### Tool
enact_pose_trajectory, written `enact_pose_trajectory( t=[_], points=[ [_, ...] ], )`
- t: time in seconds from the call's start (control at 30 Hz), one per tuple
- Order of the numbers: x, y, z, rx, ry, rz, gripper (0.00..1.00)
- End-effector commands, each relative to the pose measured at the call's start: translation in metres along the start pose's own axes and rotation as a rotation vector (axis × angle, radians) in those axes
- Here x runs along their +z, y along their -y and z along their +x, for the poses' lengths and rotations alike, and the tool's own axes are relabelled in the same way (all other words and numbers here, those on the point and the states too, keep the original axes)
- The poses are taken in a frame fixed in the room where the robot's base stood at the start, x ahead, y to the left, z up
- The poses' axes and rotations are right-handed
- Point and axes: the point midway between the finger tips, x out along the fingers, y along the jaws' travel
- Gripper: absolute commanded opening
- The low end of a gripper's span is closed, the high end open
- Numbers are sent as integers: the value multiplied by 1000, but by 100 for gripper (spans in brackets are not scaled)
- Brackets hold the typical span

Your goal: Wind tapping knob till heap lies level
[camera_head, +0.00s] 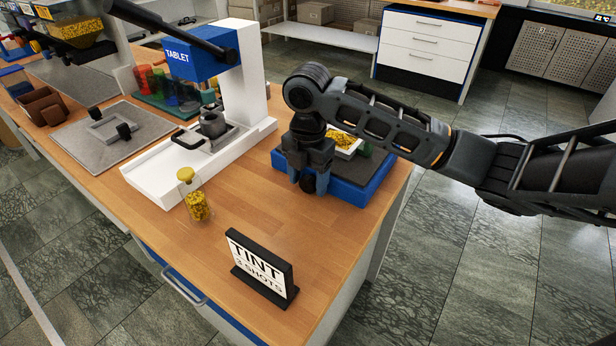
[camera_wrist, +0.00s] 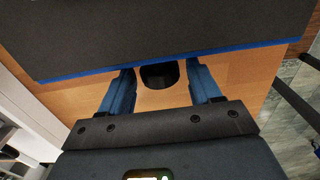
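The tapping knob (camera_head: 307,186) is dark and round, at the front side of a low blue block with a grey top (camera_head: 338,187). The heap (camera_head: 341,138) is yellow grains in a pale tray on that block, partly hidden behind my arm. My gripper (camera_head: 308,182) points down at the block's front edge, its two blue fingers on either side of the knob. In the wrist view the knob (camera_wrist: 160,76) sits between the spread fingers, with a gap showing on each side. The gripper is open. Whether the heap is level cannot be told.
A black-and-white sign reading TINT (camera_head: 262,268) stands near the front edge of the wooden bench (camera_head: 230,230). A jar of yellow grains (camera_head: 194,200) stands left of it. A white tablet press (camera_head: 248,80) stands behind. Bare bench lies between sign and block.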

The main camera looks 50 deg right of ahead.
Motion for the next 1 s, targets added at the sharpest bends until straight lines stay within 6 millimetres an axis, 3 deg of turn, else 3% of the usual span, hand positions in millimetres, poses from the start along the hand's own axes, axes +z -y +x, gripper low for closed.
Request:
enact_pose_trajectory(
  t=[0.07, 0.5, 0.67, 1.0],
  points=[
    [0, 0, 0, 0, 0, 0, 55],
    [0, 0, 0, 0, 0, 0, 14],
    [0, 1, 3, 25, -2, 1, 14],
    [0, 5, 8, 241, -2, 1, 14]
  ],
)
